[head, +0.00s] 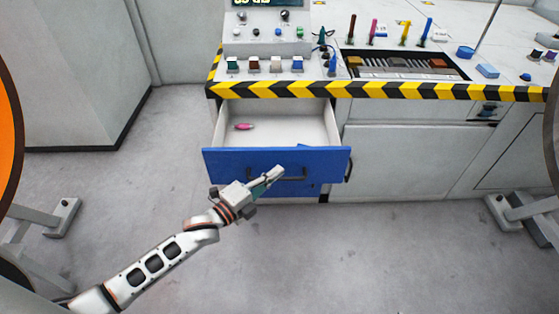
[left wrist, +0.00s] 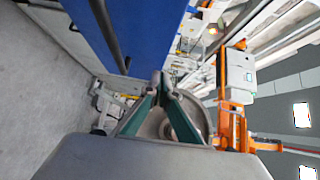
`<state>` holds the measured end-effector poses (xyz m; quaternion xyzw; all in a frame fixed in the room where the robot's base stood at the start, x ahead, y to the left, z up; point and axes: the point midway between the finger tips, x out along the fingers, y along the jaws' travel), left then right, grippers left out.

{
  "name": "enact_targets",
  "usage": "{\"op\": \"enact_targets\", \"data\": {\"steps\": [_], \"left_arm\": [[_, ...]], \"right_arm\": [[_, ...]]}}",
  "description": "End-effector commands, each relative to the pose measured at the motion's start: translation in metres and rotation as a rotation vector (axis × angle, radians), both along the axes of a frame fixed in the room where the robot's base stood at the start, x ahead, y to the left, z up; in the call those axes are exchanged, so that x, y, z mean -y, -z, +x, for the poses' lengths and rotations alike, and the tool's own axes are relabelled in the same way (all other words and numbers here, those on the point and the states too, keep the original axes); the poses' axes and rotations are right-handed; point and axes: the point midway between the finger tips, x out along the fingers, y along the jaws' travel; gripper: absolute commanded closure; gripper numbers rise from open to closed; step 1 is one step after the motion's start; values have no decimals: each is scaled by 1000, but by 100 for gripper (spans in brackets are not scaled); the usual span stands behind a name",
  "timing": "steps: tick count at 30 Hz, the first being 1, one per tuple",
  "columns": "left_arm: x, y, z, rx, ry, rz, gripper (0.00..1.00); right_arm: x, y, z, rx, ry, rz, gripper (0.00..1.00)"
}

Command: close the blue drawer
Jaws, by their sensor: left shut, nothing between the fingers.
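The blue drawer (head: 225,163) stands pulled out from the white cabinet, below the striped edge. Its white inside shows, with a small pink item (head: 243,126) and part of a blue item in it. My left gripper (head: 280,171) is shut and empty, in front of the drawer's face near its dark handle (head: 292,178). I cannot tell whether it touches the face. In the left wrist view the gripper's fingertips (left wrist: 165,88) are together, beside the blue drawer front (left wrist: 133,25) with its dark handle bar (left wrist: 106,30). My right gripper is not in view.
A second blue front (head: 310,190) shows just below the drawer. The worktop above has a yellow-black striped edge (head: 380,90), buttons and several coloured tools. Grey floor (head: 350,250) is clear in front. Orange wheels (head: 8,140) stand at the sides.

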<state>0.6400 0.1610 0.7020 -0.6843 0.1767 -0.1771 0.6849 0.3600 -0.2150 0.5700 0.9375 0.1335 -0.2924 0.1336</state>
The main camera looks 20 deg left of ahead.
Motion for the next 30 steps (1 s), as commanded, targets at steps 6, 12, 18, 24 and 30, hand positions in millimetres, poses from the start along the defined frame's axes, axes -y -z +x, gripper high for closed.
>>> {"op": "enact_targets", "data": {"steps": [6, 12, 18, 24, 30], "left_arm": [[4, 2, 34, 0, 0, 2, 100], [0, 2, 51, -1, 0, 2, 100], [-2, 1, 55, -1, 0, 0, 100], [-2, 1, 55, -1, 0, 0, 100], [-3, 1, 59, -1, -1, 0, 100]], "right_arm": [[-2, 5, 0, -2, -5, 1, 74], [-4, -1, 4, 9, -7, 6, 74], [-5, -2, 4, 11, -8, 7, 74], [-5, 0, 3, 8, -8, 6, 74], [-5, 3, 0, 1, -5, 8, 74]]}}
